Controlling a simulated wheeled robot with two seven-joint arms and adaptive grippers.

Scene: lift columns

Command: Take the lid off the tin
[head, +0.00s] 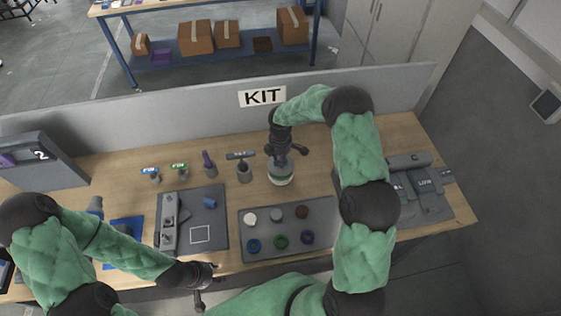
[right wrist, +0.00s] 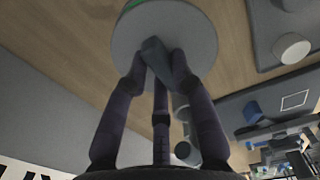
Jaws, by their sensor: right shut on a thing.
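The tin (head: 281,179), pale with a green band, stands upright on the wooden table behind the grey tray. Its round grey lid (right wrist: 200,38) fills the top of the right wrist view, with a dark knob (right wrist: 156,58) in its middle. My right gripper (head: 281,150) points down over the tin, and its fingers (right wrist: 158,75) are shut on the knob. The lid appears to sit on the tin; I cannot see a gap. A sliver of green shows past the lid's edge. My left gripper (head: 207,284) is open and empty near the table's front edge.
A grey tray (head: 325,243) with several round pieces lies in front of the tin. A dark mat (head: 217,222) with a grey device lies to its left. Several small tools in holders (head: 245,173) stand left of the tin. A grey partition (head: 180,121) with a KIT sign runs behind.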

